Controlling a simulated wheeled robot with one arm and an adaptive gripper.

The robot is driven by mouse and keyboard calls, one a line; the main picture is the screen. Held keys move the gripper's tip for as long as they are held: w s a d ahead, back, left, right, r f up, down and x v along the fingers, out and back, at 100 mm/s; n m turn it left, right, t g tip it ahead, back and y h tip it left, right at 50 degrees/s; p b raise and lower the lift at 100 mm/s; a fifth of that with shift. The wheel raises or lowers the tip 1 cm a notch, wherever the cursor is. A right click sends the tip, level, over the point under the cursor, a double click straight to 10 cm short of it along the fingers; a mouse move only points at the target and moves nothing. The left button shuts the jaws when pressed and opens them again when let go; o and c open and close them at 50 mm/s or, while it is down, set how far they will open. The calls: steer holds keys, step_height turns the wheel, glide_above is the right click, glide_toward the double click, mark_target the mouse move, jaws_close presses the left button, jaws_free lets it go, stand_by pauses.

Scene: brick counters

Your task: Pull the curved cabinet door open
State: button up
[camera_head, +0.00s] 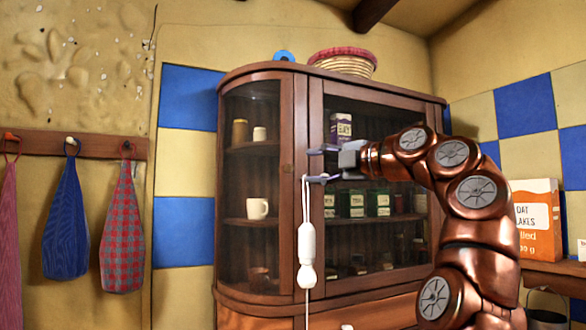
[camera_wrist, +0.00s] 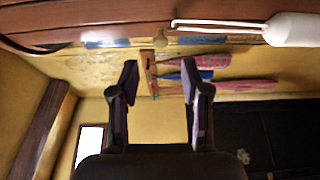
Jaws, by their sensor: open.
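The brown wooden cabinet (camera_head: 301,130) stands against the wall. Its curved glass door (camera_head: 238,185) on the left looks shut, with cups and jars behind the glass. A small lock-like fitting (camera_head: 287,168) shows on the post right of that door. My gripper (camera_head: 318,164) is open and empty, its fingers pointing left in front of the flat glass front, just right of that post. In the wrist view the open fingers (camera_wrist: 160,80) have nothing between them, and the cabinet's wood (camera_wrist: 110,33) runs along the top. I cannot tell whether the fingers touch the cabinet.
A white pull (camera_head: 307,245) hangs on a cord below my fingers, and also shows in the wrist view (camera_wrist: 292,29). Cloths (camera_head: 63,225) hang from a peg rail (camera_head: 85,146) at left. An oat flakes box (camera_head: 537,215) stands at right. A basket (camera_head: 343,63) tops the cabinet.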

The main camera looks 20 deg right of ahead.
mark_target(290, 168)
steer(key=p+x, duration=0.1)
steer(key=x, duration=0.5)
steer(key=shift+w+p, duration=0.2)
steer(key=shift+p, duration=0.15)
steer(key=shift+w+a, duration=0.2)
steer(key=shift+w, duration=0.3)
steer(key=shift+c, duration=0.4)
jaws_close()
